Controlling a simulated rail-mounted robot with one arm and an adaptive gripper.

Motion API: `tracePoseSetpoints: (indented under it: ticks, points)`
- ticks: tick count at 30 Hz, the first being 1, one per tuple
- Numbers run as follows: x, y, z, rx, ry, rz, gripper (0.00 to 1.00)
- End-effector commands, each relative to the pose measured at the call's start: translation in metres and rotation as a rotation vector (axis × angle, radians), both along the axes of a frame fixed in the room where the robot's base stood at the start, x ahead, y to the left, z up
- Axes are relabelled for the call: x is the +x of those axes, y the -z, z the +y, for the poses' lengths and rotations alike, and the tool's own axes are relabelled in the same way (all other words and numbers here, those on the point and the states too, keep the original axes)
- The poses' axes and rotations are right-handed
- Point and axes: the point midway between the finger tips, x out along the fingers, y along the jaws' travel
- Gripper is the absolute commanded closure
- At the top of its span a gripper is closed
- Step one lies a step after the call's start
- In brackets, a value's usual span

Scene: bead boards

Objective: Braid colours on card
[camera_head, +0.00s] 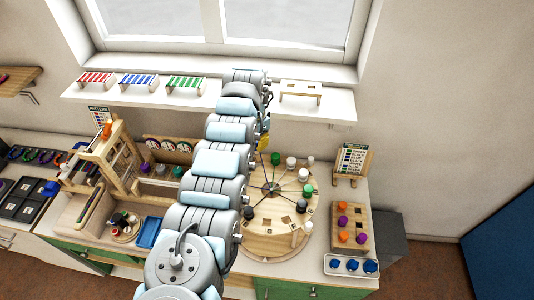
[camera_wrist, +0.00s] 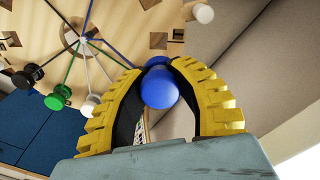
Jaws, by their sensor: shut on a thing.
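My gripper (camera_wrist: 157,66) has its yellow ribbed fingers shut around a blue bobbin (camera_wrist: 158,90) in the wrist view. A blue thread runs from the hub of the round wooden braiding disc (camera_head: 262,242) toward this bobbin. In the head view only a bit of yellow finger (camera_head: 265,143) shows past my arm, and the held bobbin is hidden. Green (camera_head: 275,159), white (camera_head: 291,162) and black (camera_head: 249,212) bobbins stand around the disc, with threads to its centre. The wrist view also shows a black (camera_wrist: 22,76), a green (camera_wrist: 57,98) and a white bobbin (camera_wrist: 88,106). A pattern card (camera_head: 353,159) stands behind right.
A wooden rack (camera_head: 362,245) with orange and purple pieces and a white tray (camera_head: 337,272) of blue pieces stand right of the disc. A wooden loom-like frame (camera_head: 105,155) and a blue tray (camera_head: 149,232) are at left. My arm covers the disc's left part.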

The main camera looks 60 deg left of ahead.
Motion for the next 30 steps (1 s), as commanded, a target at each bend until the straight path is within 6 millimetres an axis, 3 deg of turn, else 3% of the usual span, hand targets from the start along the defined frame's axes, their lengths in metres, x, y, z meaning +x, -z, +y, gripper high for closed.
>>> tracePoseSetpoints:
  ticks: [30]
  points:
    - [0.0, 0.053, 0.0, 0.0, 0.0, 0.0, 1.0]
